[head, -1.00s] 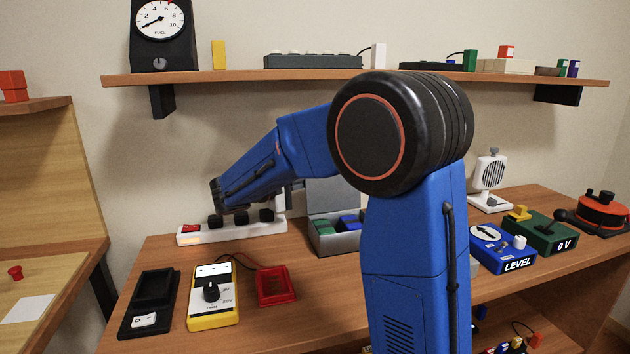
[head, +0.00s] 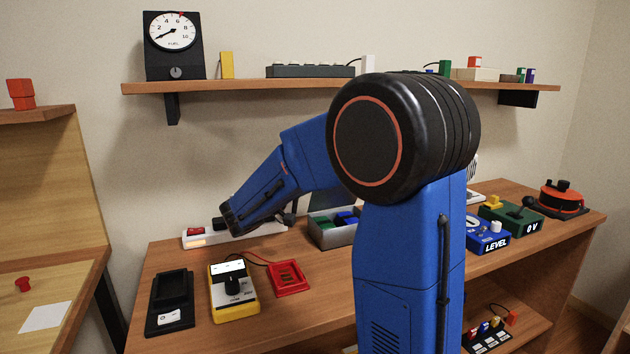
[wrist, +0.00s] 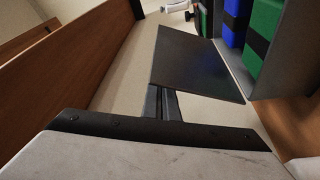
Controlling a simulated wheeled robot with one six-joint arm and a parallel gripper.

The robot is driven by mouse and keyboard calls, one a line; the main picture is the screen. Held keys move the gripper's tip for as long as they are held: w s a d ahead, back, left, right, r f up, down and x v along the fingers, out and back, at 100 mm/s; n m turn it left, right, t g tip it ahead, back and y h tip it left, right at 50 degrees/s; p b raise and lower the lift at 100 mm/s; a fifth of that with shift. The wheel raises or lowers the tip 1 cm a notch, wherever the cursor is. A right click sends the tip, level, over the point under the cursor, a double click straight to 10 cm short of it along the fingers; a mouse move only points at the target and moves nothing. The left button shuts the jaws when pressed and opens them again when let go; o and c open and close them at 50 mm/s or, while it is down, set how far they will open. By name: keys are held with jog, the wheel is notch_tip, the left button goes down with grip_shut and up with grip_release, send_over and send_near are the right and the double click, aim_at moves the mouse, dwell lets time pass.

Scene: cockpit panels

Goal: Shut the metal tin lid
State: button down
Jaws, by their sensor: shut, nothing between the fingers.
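The metal tin (head: 343,238) is an open grey box with green and blue blocks inside. It stands on the wooden workbench, partly behind my arm. Its lid (head: 319,199) stands raised at the back of the tin, mostly hidden by my arm in the head view. In the wrist view the lid (wrist: 195,65) is a dark flat panel joined along the tin's edge (wrist: 240,62). My gripper (wrist: 163,100) is shut and empty, with its fingertips close to the lid's near edge. I cannot tell whether they touch it.
A white power strip (head: 205,240) lies left of the tin. A yellow meter (head: 233,292), a red tray (head: 289,279) and a black holder (head: 171,300) lie in front. Blue and green instrument boxes (head: 510,221) stand to the right. A wall shelf (head: 230,86) runs above.

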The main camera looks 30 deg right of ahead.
jog(key=shift+s+a+f, duration=0.15)
jog(key=shift+s, duration=0.5)
jog(key=shift+s+a+f, duration=0.1)
jog(key=shift+s+a, duration=0.05)
jog(key=shift+s, duration=0.45)
jog(key=shift+s+a+f, duration=0.1)
jog(key=shift+s+f, duration=0.2)
jog(key=shift+s, duration=0.4)
jog(key=shift+a, duration=0.1)
